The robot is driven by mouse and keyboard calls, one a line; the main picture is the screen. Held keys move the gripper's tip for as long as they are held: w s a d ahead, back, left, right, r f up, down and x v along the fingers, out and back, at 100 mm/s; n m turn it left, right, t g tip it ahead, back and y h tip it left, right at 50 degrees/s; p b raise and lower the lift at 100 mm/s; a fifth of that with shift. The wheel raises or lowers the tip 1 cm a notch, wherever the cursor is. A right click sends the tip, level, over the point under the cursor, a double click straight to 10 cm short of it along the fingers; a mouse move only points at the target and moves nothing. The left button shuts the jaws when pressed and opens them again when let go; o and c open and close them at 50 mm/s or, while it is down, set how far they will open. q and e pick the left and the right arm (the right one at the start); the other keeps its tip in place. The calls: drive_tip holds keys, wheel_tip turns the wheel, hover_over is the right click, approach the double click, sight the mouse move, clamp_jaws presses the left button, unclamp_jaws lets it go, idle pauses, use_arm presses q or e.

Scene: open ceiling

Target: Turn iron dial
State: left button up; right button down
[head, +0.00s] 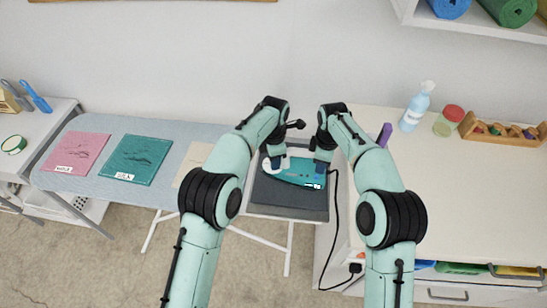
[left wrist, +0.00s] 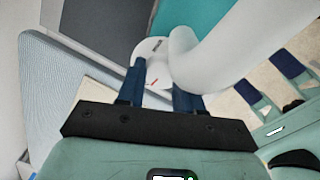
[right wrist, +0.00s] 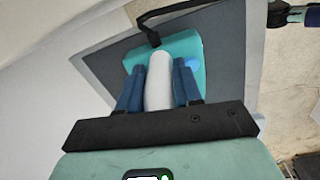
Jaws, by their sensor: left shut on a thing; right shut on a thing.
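The teal iron (head: 300,173) lies on a dark grey rest pad (head: 290,200) at the right end of the ironing board. My left gripper (head: 279,162) is at the iron's left end. In the left wrist view its blue fingers are shut on the white round dial (left wrist: 150,48), which has small dark and red marks. The white handle (left wrist: 215,62) curves close beside it and hides part of the dial. My right gripper (head: 321,165) is at the iron's right part. In the right wrist view its fingers are shut on the white handle (right wrist: 158,82).
A pink folded cloth (head: 76,153) and a teal folded cloth (head: 135,160) lie on the ironing board (head: 60,182). A black cord (head: 337,215) runs down beside the rest. A spray bottle (head: 416,107), a red-lidded jar (head: 449,121) and a wooden rack (head: 500,130) stand on the right counter.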

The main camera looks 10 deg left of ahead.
use_arm(q)
drive_tip(key=m, duration=0.5)
drive_tip(key=shift+r+m, duration=0.1)
drive_tip(key=shift+m, duration=2.4)
drive_tip(key=o, duration=1)
drive_tip(key=shift+o, duration=0.2)
wheel_tip(320, 180, up, 12)
drive_tip(key=shift+s, duration=0.15)
